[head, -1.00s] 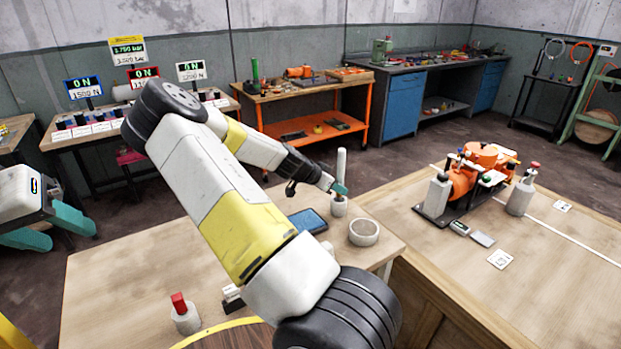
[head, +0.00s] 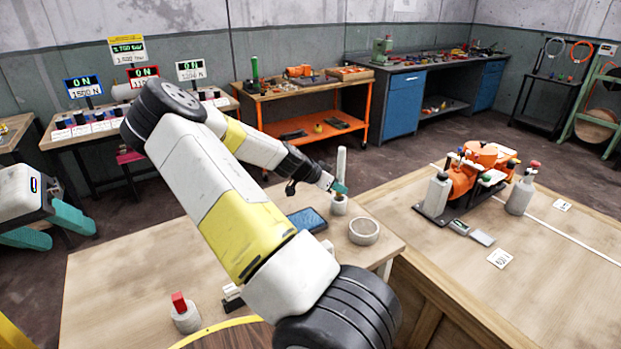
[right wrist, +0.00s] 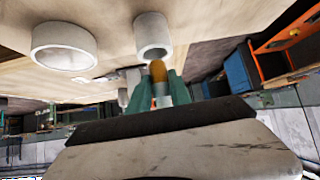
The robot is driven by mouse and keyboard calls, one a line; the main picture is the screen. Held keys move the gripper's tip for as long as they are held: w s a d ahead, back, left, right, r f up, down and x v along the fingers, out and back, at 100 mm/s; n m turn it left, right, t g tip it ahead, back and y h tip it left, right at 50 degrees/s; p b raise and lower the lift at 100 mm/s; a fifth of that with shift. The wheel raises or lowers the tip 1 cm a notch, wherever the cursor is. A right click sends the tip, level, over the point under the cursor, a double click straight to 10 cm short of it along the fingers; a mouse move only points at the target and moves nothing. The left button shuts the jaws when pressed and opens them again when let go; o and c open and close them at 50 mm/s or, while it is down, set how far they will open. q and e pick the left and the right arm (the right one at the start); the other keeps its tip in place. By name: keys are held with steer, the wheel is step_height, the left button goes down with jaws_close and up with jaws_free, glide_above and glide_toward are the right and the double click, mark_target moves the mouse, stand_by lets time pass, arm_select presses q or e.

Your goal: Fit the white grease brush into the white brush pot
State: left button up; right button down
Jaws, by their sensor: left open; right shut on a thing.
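The white grease brush (head: 341,162) is upright in the head view, its white handle up. My right gripper (head: 338,187) is shut on it with teal fingers. The brush's tan lower end (right wrist: 158,71) shows between the fingers in the right wrist view. The white brush pot (head: 338,207) stands directly below on the near table; its round mouth shows in the right wrist view (right wrist: 153,30). The tan end is close to the mouth's rim; I cannot tell whether it is inside. My left gripper (head: 62,228) is open and empty at the far left.
A round pale bowl (head: 363,232) stands beside the pot, also seen in the right wrist view (right wrist: 63,45). A blue tray (head: 307,221) lies left of it. A red-topped grey holder (head: 185,313) stands at the front left. The orange machine (head: 470,172) is on the right table.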

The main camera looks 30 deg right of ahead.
steer(key=shift+f, duration=1.2)
steer(key=c, duration=1.1)
jaws_free()
steer(key=v, duration=0.8)
steer(key=shift+f, duration=0.15)
